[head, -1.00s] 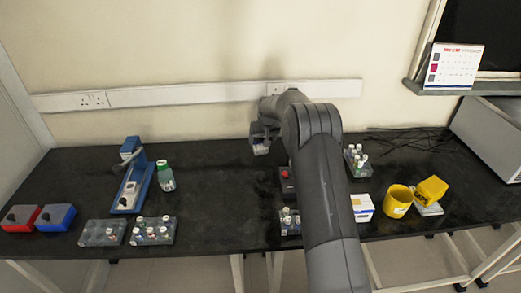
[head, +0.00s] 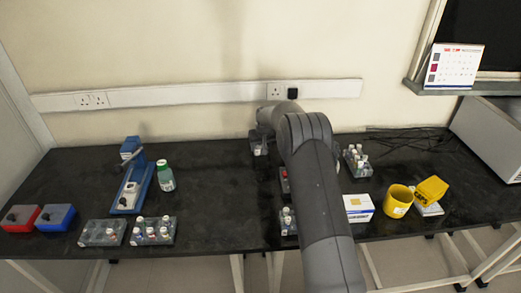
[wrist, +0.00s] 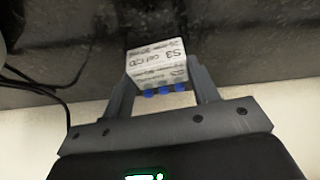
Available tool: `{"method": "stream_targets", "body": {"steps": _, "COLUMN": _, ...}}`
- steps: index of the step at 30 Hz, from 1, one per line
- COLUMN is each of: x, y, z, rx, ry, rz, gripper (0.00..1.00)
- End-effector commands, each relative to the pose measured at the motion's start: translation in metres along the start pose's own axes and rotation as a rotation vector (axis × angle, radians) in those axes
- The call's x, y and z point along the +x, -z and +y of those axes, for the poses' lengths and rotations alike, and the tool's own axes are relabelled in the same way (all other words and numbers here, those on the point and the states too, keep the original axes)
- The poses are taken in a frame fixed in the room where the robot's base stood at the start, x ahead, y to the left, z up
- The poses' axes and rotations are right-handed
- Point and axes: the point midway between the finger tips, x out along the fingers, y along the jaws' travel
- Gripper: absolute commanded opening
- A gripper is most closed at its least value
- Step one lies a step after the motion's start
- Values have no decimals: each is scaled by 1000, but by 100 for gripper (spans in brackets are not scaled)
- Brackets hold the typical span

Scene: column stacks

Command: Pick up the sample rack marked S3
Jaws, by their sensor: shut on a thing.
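The sample rack marked S3 (wrist: 158,62) shows in the wrist view as a small pale block with printed writing and blue caps along one edge. My gripper (wrist: 160,78) has a finger on each side of it and is shut on it. In the head view my gripper (head: 258,142) is at the back of the bench, near the wall, with the rack mostly hidden by it. I cannot tell whether the rack touches the bench.
Other racks stand on the black bench: two at front left (head: 103,233) (head: 153,231), one beside my arm (head: 288,222), one at right (head: 357,162). A green-capped bottle (head: 166,178), white box (head: 358,208) and yellow cup (head: 398,202) stand around. Bench between bottle and gripper is clear.

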Motion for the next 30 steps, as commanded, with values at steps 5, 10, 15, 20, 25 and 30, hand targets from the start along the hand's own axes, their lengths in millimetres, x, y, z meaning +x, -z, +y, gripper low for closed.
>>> {"method": "stream_targets", "body": {"steps": 5, "x": 0, "y": 0, "z": 0, "rx": 0, "ry": 0, "rz": 0, "gripper": 34}}
{"method": "stream_targets", "body": {"steps": 10, "x": 0, "y": 0, "z": 0, "rx": 0, "ry": 0, "rz": 0, "gripper": 31}}
{"method": "stream_targets", "body": {"steps": 15, "x": -6, "y": 3, "z": 0, "rx": 0, "ry": 0, "rz": 2, "gripper": 31}}
{"method": "stream_targets", "body": {"steps": 20, "x": -32, "y": 14, "z": 0, "rx": 0, "ry": -1, "rz": 5, "gripper": 31}}
{"method": "stream_targets", "body": {"steps": 25, "x": -64, "y": 27, "z": 0, "rx": 0, "ry": -1, "rz": 4, "gripper": 31}}
{"method": "stream_targets", "body": {"steps": 30, "x": -86, "y": 36, "z": 0, "rx": 0, "ry": 0, "rz": 3, "gripper": 31}}
